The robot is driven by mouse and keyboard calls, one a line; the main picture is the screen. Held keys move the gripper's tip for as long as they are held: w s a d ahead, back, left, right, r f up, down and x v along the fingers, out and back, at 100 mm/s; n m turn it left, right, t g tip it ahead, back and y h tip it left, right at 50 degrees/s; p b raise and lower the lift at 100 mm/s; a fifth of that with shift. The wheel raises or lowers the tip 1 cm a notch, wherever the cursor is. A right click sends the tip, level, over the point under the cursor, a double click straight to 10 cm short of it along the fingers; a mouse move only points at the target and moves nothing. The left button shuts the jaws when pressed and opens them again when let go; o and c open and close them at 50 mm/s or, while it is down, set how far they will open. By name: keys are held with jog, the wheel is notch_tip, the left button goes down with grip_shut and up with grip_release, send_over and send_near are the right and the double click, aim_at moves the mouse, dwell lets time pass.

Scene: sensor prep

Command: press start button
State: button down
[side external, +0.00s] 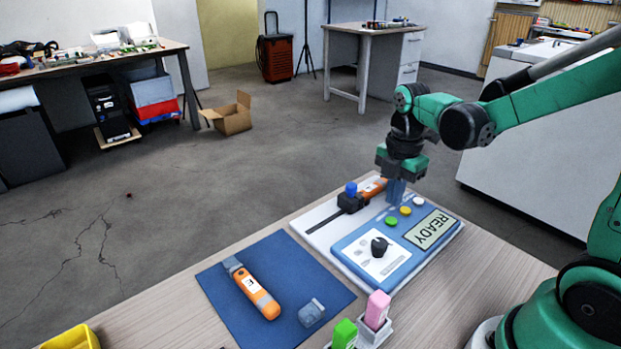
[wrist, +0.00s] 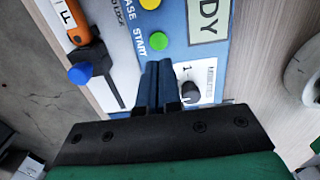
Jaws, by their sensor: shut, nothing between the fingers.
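The green start button (side external: 391,220) sits on the blue control panel (side external: 345,243), beside a yellow button (side external: 405,210). In the wrist view, the green button (wrist: 158,41) has "START" printed next to it. My gripper (side external: 394,200) points down over the button side of the panel. Its blue fingers are shut and empty. In the wrist view, the fingertips (wrist: 157,64) appear just below the green button, which is fully visible. I cannot tell their height above the panel. The display (side external: 432,229) reads "READY".
A black knob (side external: 379,246) stands on the panel. A clamp with a blue knob (side external: 351,188) and an orange device (side external: 373,187) lie alongside. A blue mat (side external: 222,291) holds another orange device (side external: 255,290) and a grey part (side external: 311,312). Pink (side external: 377,310) and green (side external: 344,334) blocks stand in front.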

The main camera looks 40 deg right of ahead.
aim_at(389, 222)
jog(key=shift+f, duration=2.15)
jog(key=shift+w+f, duration=0.1)
jog(key=shift+f, duration=0.75)
jog(key=shift+r, duration=4.45)
